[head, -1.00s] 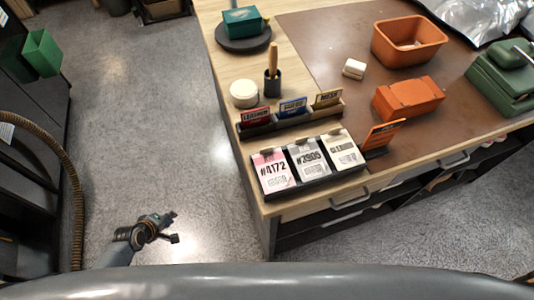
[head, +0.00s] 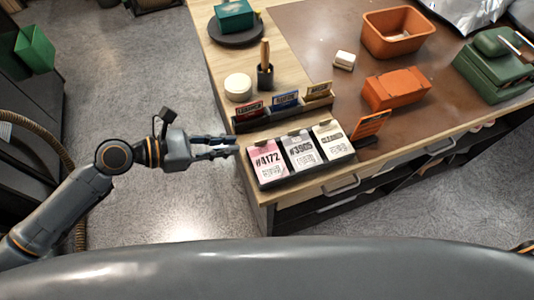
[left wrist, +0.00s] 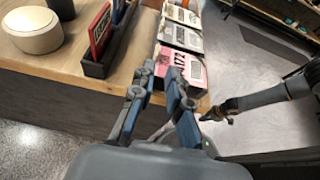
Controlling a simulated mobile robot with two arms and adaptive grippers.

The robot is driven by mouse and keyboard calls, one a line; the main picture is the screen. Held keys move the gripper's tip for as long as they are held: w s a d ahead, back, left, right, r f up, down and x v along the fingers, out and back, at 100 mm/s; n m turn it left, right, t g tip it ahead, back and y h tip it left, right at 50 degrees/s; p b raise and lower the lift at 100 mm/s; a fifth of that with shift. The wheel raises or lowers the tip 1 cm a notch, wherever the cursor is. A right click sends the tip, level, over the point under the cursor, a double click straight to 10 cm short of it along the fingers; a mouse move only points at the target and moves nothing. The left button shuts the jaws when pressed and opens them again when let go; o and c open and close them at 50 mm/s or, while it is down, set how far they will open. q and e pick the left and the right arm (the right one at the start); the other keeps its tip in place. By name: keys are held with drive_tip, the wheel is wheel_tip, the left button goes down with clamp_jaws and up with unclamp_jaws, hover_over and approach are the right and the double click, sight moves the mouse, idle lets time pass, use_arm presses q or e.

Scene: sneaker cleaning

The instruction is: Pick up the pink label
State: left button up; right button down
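The pink label (head: 266,160), marked "#4172", lies in the leftmost slot of a dark tray (head: 305,173) at the table's near left corner. In the left wrist view the pink label (left wrist: 182,72) shows just beyond the fingertips. My left gripper (head: 234,147) is open and empty, its fingers pointing right at the label's left edge, close to it. In the left wrist view my left gripper (left wrist: 163,72) has a gap between its fingers. My right gripper (left wrist: 212,115) shows small at the right of the left wrist view; its opening is unclear.
A grey label (head: 299,150) and a cream label (head: 332,139) lie beside the pink one. Behind stands a rack (head: 283,115) of coloured cards. An orange sign (head: 370,127) stands right of the tray.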

sight(260, 141)
use_arm(q)
drive_tip(key=p+x, duration=0.1)
drive_tip(key=x, duration=0.6)
drive_tip(key=shift+w+r+p, duration=0.1)
drive_tip(key=shift+w+p, duration=0.1)
drive_tip(key=shift+p, duration=0.2)
drive_tip(key=shift+w+d+f, duration=0.1)
drive_tip(key=shift+d+f, duration=0.1)
drive_tip(key=shift+d, duration=0.05)
drive_tip(key=shift+a, duration=0.1)
drive_tip(key=shift+c, duration=0.2)
clamp_jaws()
